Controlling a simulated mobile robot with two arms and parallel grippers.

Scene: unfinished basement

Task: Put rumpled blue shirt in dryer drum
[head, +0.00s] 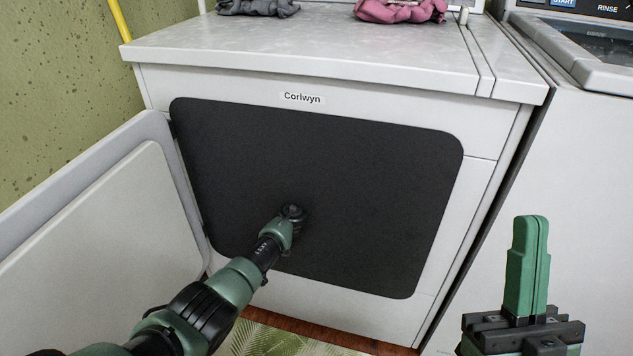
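The white dryer (420,115), labelled "Corlwyn", stands in front of me with its door (90,235) swung open to the left. Its wide front opening (350,165) is black, and I cannot make out the drum or anything inside. My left arm reaches from the lower left to this dark opening. Its far end fades into the black, and the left gripper does not show. My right gripper (527,265) points up at the lower right, in front of the neighbouring machine. Its green fingers are together with nothing visible between them. No blue shirt is visible.
A grey crumpled cloth (257,7) and a pink crumpled cloth (402,10) lie on the dryer top. A white washer (570,170) stands close on the right. A patterned green mat (280,340) lies on the floor. A yellow pole (119,20) is at the back left.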

